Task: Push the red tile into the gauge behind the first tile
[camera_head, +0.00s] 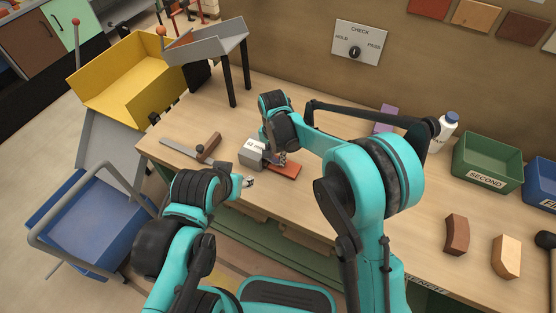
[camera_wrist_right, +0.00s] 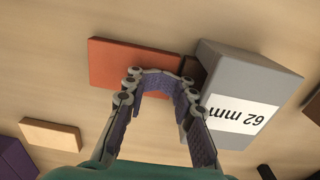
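The red tile (camera_head: 287,171) lies flat on the bench; in the right wrist view it (camera_wrist_right: 125,62) is beside the gauge. The gauge is a grey block (camera_wrist_right: 250,62) with a white "62 mm" label; it also shows in the head view (camera_head: 250,155). A dark brown piece (camera_wrist_right: 192,68) sits between the red tile and the gauge, partly hidden by a finger. My right gripper (camera_wrist_right: 160,73) is over the red tile's gauge-side end, its fingertips bent together with nothing visible between them. Whether it touches the tile is unclear. My left gripper (camera_head: 248,182) is small, near the bench's front edge.
A tan tile (camera_wrist_right: 52,135) and a purple block (camera_wrist_right: 14,160) lie nearby. A green bin (camera_head: 487,160), brown tile (camera_head: 457,235) and tan tile (camera_head: 506,257) are at right.

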